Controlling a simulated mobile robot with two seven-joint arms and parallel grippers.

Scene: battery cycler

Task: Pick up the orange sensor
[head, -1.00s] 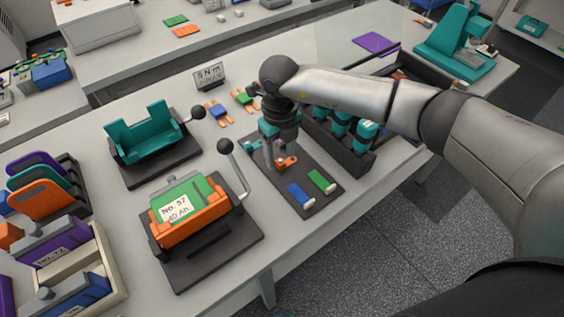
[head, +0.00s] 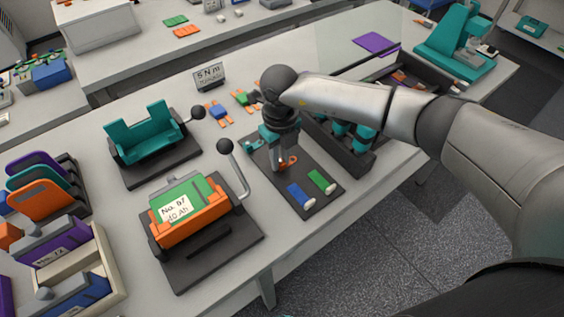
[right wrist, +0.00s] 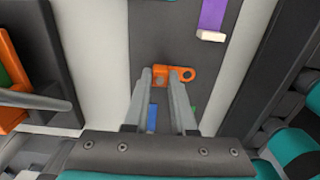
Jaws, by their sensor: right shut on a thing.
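The orange sensor (head: 288,162) is a small part with a ring at one end, at the dark mat (head: 318,205) on the bench. In the right wrist view the orange sensor (right wrist: 188,73) lies between the fingertips, its ring sticking out to the right. My right gripper (head: 281,168) points down over the mat and is shut on the sensor. I cannot tell whether the sensor is clear of the mat. The fingers hide part of it in the head view. My left gripper is not in view.
Blue (head: 299,194) and green (head: 321,181) parts lie on the mat near the gripper. A green and orange battery (head: 190,212) sits in a fixture with a lever (head: 238,170) to the left. A dark rack (head: 345,152) stands close on the right.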

